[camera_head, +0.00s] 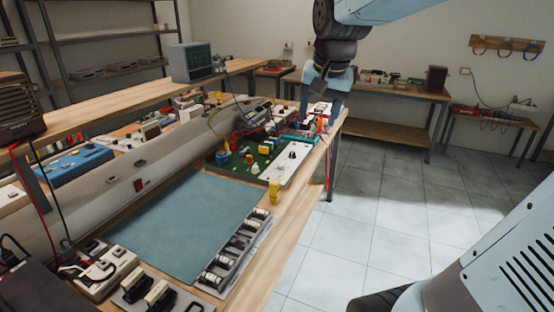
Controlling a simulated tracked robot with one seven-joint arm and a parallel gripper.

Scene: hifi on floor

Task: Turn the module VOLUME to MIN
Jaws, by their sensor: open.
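A module with a green circuit board (234,164) and a white front panel (288,168) lies on the workbench, beyond the mat. Small dark knobs show on the white panel. Their labels and pointer directions are too small to read, so I cannot tell which is VOLUME or how it is set. My gripper (319,112) hangs pointing down over the far end of the bench, beyond the module's panel. It is open, and I see nothing held in it. The fingertips are small and partly merge with the items behind them.
A blue-grey mat (185,226) covers the near bench. A grey tray of spools (236,250) lies along its right side. Red wires and small parts crowd the far end. The floor at right is clear.

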